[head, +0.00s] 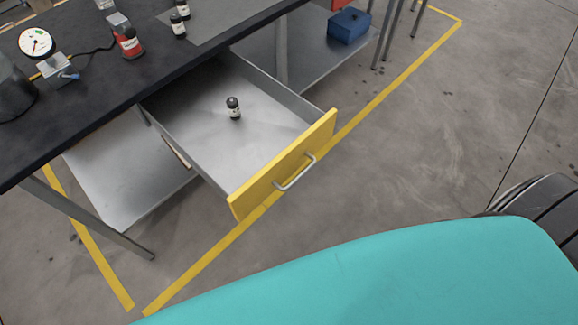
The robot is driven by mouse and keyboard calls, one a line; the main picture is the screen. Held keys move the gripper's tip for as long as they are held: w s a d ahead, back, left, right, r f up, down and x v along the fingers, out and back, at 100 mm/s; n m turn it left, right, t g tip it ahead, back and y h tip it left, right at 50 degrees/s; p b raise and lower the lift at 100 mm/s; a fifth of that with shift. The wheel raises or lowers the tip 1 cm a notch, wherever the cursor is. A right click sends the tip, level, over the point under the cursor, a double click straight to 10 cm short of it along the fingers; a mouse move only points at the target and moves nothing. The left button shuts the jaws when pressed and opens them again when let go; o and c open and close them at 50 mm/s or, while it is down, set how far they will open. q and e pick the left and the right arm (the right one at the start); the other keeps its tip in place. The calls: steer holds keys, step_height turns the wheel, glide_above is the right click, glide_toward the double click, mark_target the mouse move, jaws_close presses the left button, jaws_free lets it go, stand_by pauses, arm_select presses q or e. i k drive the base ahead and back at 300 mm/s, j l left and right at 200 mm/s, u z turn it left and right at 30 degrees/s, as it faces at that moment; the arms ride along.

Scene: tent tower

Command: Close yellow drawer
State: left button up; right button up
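The yellow drawer (285,167) is pulled well out from under the black table in the head view. Its yellow front panel faces the lower right and carries a silver bar handle (297,175). The grey metal inside of the drawer is exposed. A small dark bottle with a light label (233,108) stands upright in it. Neither of my grippers shows in the head view, and nothing touches the drawer front or its handle.
The black table (100,90) holds a dial gauge (36,42), a red bottle (129,43) and small dark bottles (178,25). A metal shelf (125,170) and a blue box (349,26) sit below. Yellow floor tape (205,258) runs around the table. The floor beyond the drawer is clear.

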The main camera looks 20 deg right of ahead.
mark_target(244, 160)
steer(key=i+j+z, duration=0.1)
steer(key=z, duration=0.3)
steer(key=i+j+z, duration=0.1)
steer(key=z, duration=0.25)
steer(key=j+z, duration=0.4)
steer(key=i+l, duration=0.05)
steer(key=i, duration=0.05)
